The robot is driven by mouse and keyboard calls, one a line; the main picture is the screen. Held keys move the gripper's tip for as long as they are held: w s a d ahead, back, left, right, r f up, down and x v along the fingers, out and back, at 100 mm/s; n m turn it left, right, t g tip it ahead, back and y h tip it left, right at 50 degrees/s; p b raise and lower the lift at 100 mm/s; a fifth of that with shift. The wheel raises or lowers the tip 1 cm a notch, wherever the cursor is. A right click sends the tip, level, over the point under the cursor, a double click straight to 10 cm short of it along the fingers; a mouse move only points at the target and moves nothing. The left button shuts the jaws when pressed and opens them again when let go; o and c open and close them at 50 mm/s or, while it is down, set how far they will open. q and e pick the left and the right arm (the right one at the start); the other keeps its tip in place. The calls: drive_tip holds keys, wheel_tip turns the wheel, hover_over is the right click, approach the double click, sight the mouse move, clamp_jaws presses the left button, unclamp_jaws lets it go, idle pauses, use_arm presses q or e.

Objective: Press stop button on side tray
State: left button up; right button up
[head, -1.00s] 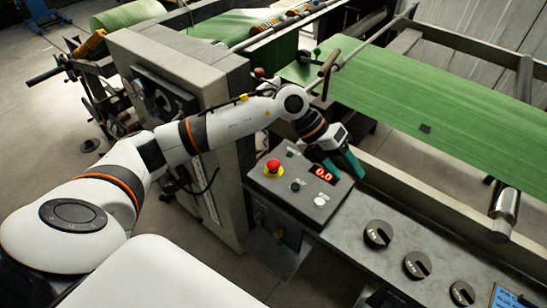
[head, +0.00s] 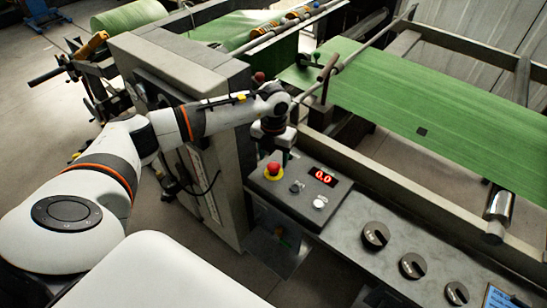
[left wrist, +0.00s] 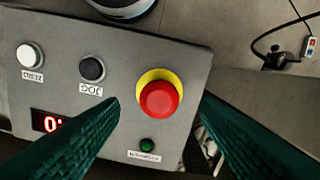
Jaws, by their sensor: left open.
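The red stop button (head: 273,169) with a yellow collar sits at the left end of the grey side tray (head: 322,211). In the left wrist view the red button (left wrist: 159,98) lies between my finger tips, near the middle of the picture. My left gripper (head: 276,156) points down over the far left end of the tray, close behind the button in the head view. Its teal fingers (left wrist: 160,103) are spread and empty. Whether they touch anything cannot be told. My right gripper is not in view.
The tray also has a black button (left wrist: 92,69), a white button (left wrist: 29,55), a green button or lamp (left wrist: 147,145) and a red display (head: 323,177) reading 0.0. Several black knobs (head: 375,236) lie to the right. A grey machine housing (head: 180,60) stands left, and green web (head: 430,100) runs behind.

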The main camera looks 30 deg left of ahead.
sight(274, 168)
use_arm(q)
drive_tip(key=shift+f, duration=1.35)
